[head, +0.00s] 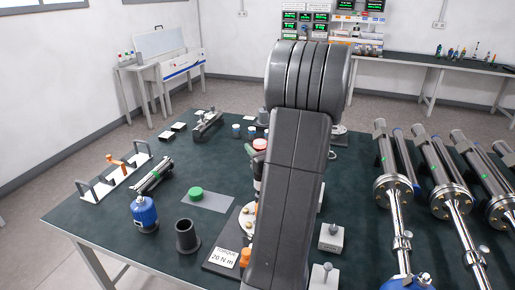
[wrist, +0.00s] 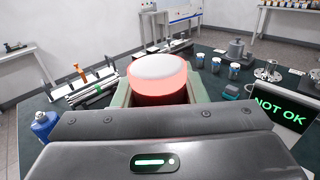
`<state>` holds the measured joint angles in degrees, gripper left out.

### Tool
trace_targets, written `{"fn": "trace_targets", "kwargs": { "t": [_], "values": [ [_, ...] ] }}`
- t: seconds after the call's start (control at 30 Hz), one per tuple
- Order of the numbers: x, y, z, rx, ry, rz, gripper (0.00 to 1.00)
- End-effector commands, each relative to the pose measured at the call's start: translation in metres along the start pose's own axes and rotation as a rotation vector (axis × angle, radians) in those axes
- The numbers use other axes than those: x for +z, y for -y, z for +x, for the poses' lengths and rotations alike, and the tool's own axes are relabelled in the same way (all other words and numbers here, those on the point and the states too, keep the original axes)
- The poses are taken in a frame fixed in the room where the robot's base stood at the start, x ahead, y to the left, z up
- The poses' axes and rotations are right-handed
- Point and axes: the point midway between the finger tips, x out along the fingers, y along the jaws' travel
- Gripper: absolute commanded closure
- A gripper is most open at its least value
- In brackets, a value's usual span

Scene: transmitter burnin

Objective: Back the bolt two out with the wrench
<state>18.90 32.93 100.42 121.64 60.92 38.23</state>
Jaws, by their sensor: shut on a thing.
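My gripper (wrist: 158,97) is shut on the wrench (wrist: 157,78), an upright cylinder with a pale grey cap and a glowing red band, its greenish jaws on both sides of it. In the head view, the wrench's red top (head: 260,144) shows just left of my arm, with a dark body below. A round pale flange (head: 243,226) with brass bolt heads lies below it, partly hidden by my arm. I cannot tell which bolt is number two, or whether the wrench's lower end touches a bolt. A dark display (wrist: 282,112) reads NOT OK in green.
A TORQUE 20 N m sign (head: 223,257) lies before the flange. A black cup (head: 187,237), a blue canister (head: 144,212), a green disc (head: 196,191) and a white rack (head: 115,180) stand left. Several long metal tubes (head: 445,195) crowd the right. Bare mat remains at the left.

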Motion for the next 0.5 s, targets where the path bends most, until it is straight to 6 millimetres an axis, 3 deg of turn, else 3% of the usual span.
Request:
{"fn": "trace_targets", "kwargs": {
  "t": [0.5],
  "values": [
    [-0.006, 0.0002, 0.0002, 0.0, 0.003, -0.001, 0.87]
  ]
}}
